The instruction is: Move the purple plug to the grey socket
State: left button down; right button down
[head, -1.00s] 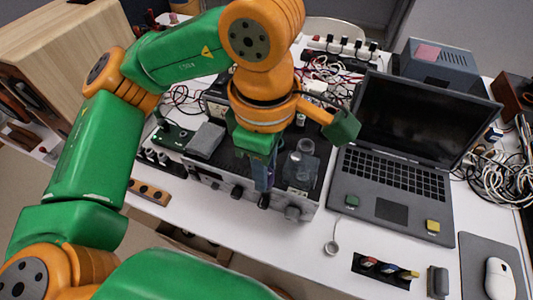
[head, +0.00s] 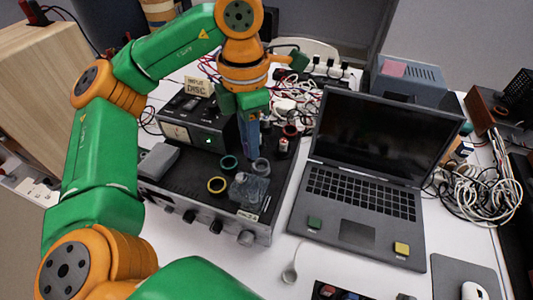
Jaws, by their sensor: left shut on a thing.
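My left gripper (head: 249,145) comes down from the upper middle, with its bluish fingers pointing down over the black-topped device. It is shut on the purple plug, which is mostly hidden between the fingers. The grey socket (head: 261,166) looks like a grey ring on the device's top, just below and slightly right of the fingertips in the picture. I cannot tell whether the plug touches anything. My right gripper is not in view.
The black-topped device (head: 185,190) also bears a green ring (head: 228,163), a yellow ring (head: 217,185), a dark red ring (head: 290,131), a clear glass object (head: 249,190) and a grey box (head: 158,160). An open laptop (head: 360,200) stands to the right. Cables lie behind.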

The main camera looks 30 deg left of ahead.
pick_arm(q)
jog(key=w+f, duration=0.2)
jog(key=f, duration=0.1)
jog(key=w+a+f, duration=0.1)
jog(key=w+f, duration=0.2)
jog(key=shift+w+a, duration=0.15)
jog(key=shift+w, duration=0.05)
notch_tip(320, 180, down, 3)
jog(key=shift+s+a+f, duration=0.1)
jog(key=shift+s, duration=0.05)
jog(key=shift+f+b, duration=0.25)
jog(key=shift+b, duration=0.1)
jog(key=c, duration=0.6)
grip_release()
jog(key=shift+r, duration=0.15)
notch_tip(320, 180, up, 12)
jog(key=p, duration=0.3)
jog(key=shift+r, duration=0.25)
